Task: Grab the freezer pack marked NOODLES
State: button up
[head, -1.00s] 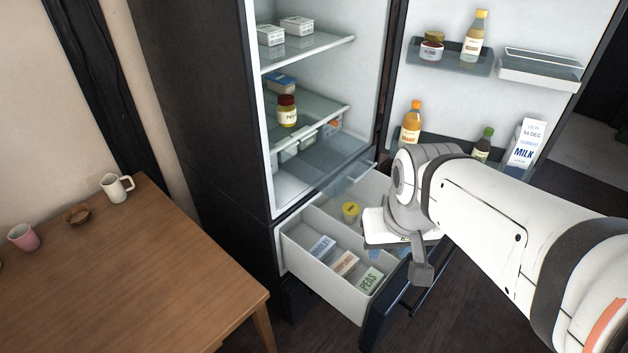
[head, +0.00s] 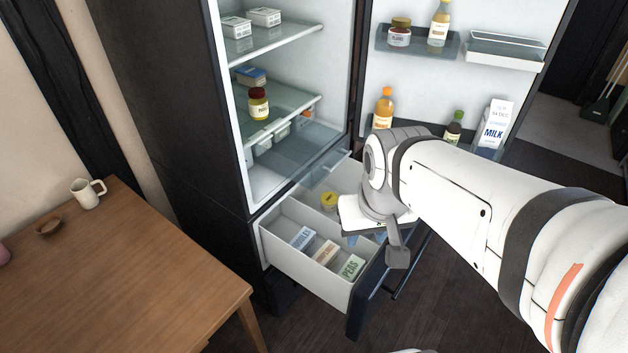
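The freezer drawer (head: 290,276) is pulled out below the fridge. In its front compartment lie three packs in a row. The leftmost pack (head: 302,237), with blue lettering, seems to be the NOODLES one, though the print is small. An orange-lettered pack (head: 326,252) lies beside it, then a green PEAS pack (head: 351,267). My gripper (head: 372,222) hangs over the right part of the drawer, to the right of the packs and apart from them in the picture.
A yellow-lidded tub (head: 329,201) stands in the drawer's rear compartment. The fridge door (head: 400,75) is open, with bottles and a milk carton (head: 495,125) on its racks. A wooden table (head: 120,275) with a mug (head: 88,192) stands at the left.

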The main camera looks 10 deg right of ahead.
aim_at(305, 241)
jog(key=u, duration=0.05)
jog(key=i, duration=0.4)
jog(key=u, duration=1.05)
jog(key=k, duration=1.55)
jog(key=z, duration=0.5)
jog(key=i, duration=1)
jog(key=z, duration=0.1)
